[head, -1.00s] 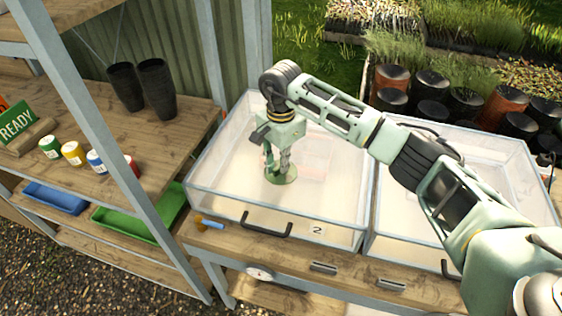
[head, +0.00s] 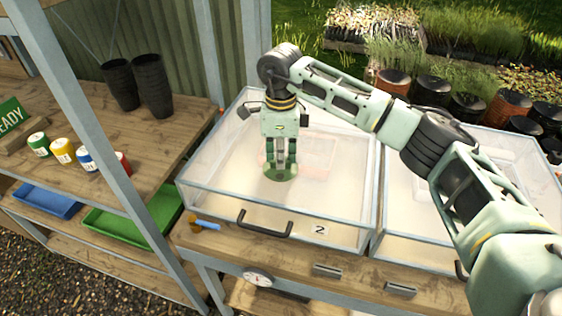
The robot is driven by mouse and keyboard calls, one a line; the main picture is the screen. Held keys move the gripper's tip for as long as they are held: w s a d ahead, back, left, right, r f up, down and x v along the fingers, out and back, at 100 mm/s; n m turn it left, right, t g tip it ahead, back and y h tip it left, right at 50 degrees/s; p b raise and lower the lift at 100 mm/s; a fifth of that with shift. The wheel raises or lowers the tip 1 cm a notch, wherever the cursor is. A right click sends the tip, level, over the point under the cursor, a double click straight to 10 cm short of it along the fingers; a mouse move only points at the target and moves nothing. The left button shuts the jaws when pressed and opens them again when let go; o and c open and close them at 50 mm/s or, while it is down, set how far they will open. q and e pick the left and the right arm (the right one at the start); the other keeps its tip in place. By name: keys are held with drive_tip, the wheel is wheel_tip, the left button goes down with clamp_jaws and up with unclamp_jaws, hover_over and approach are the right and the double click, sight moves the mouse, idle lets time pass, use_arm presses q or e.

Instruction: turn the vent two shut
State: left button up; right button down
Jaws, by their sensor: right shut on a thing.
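The vent two (head: 280,177) is a round green disc on the clear lid of the propagator box (head: 215,200) that carries a label "2" (head: 319,230). My right gripper (head: 281,166) points straight down over the disc. Its fingers are shut on the vent's upper part, which they mostly hide. How far the vent is turned cannot be told from here. My left gripper is not in view.
A second clear box (head: 430,215) stands to the right. A shelf post (head: 110,150) rises at the left, by shelves with small pots, black pots (head: 150,85) and a green tray (head: 125,225). A blue-handled tool (head: 207,224) lies by box two.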

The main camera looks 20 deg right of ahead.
drive_tip(key=shift+r+m+b, duration=0.1)
drive_tip(key=shift+m+b, duration=0.4)
drive_tip(key=shift+m, duration=0.7)
drive_tip(key=c, duration=1.8)
unclamp_jaws()
drive_tip(key=shift+c, duration=0.2)
wheel_tip(320, 180, up, 12)
